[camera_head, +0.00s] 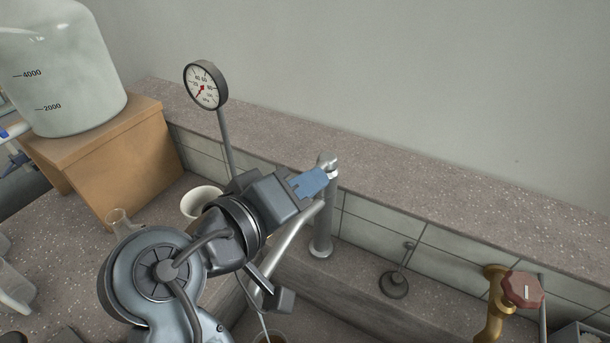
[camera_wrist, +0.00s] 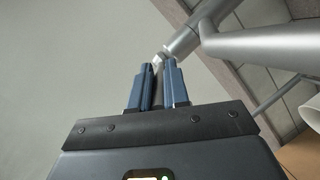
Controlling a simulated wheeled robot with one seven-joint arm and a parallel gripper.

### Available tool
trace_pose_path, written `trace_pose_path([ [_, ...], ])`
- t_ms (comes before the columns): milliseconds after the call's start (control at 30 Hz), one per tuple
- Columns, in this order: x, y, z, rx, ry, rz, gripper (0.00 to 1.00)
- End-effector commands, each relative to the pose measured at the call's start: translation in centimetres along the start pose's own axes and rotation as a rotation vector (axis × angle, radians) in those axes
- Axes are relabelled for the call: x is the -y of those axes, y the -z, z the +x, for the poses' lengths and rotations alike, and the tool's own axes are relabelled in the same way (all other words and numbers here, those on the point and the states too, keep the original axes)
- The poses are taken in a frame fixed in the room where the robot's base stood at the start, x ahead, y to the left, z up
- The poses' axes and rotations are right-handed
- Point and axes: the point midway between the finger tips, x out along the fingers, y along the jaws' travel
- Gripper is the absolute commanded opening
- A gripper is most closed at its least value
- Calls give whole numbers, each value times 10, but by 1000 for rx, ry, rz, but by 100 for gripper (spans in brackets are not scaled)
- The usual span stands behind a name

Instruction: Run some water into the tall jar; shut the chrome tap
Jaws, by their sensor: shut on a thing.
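The chrome tap (camera_head: 322,225) stands upright at the back of the basin, its spout slanting down to the lower left behind my arm. My gripper (camera_head: 318,178) is at the top of this tap. In the wrist view, the blue fingers (camera_wrist: 163,72) are closed on a narrow grey lever (camera_wrist: 157,80) beside the tap body (camera_wrist: 183,42). The spout's end is hidden by my arm. A thin pale line and a small brownish round shape (camera_head: 270,338) show at the bottom edge. I cannot tell whether these are water and the tall jar.
A brass tap with a red handwheel (camera_head: 523,290) is at the right. A pressure gauge (camera_head: 206,85) rises behind my arm. A large carboy (camera_head: 62,70) sits on a wooden box (camera_head: 125,165). A white cup (camera_head: 200,200), a small flask (camera_head: 120,222) and a dark hooked stand (camera_head: 394,284) are nearby.

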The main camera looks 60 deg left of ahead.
Motion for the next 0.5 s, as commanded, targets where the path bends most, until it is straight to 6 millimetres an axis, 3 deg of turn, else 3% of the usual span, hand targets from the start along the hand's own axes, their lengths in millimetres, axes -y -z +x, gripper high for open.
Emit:
trace_pose_path([
  [467, -2, 2, -1, 21, 37, -8, 0],
  [500, -2, 2, -1, 21, 37, -8, 20],
])
